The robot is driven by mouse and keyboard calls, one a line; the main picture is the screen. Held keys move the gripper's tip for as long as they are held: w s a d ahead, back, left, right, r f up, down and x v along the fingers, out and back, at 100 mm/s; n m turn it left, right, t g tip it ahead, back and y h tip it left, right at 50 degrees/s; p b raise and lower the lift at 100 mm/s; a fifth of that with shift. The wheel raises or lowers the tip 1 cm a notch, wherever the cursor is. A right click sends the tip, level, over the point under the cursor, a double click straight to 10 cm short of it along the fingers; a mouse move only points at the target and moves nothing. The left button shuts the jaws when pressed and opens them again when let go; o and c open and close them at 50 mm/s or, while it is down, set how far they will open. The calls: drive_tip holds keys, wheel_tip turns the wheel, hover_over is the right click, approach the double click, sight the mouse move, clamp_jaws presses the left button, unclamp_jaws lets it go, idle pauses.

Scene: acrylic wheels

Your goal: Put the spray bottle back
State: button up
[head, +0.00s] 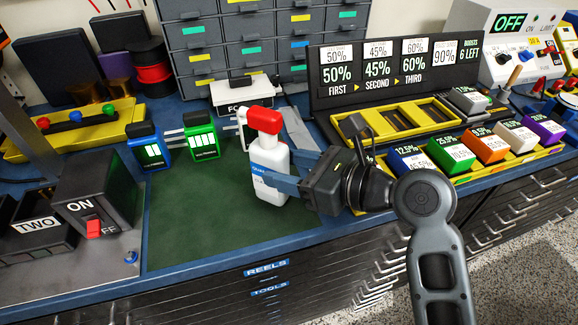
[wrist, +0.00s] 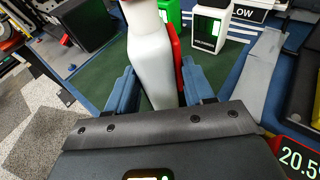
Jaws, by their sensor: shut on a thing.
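The spray bottle (head: 266,160) is white with a red head and a blue label, upright over the right part of the green mat (head: 185,232). My gripper (head: 283,183) reaches it from the right, with its blue fingers on either side of the white body, shut on it. In the wrist view the bottle's white body (wrist: 155,65) stands between the two fingers (wrist: 157,90), with a red part on its right side. I cannot tell whether its base touches the mat. The gripper hides part of the label.
Blue (head: 148,146) and green (head: 201,140) containers stand at the mat's back edge. A white box (head: 245,92) and grey drawers (head: 225,45) are behind. A switch box (head: 98,200) is left. Colored blocks (head: 450,154) and a yellow tray (head: 400,125) are right. The mat's front left is clear.

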drive_tip(key=o, duration=0.7)
drive_tip(key=shift+c, duration=0.2)
drive_tip(key=v, duration=1.2)
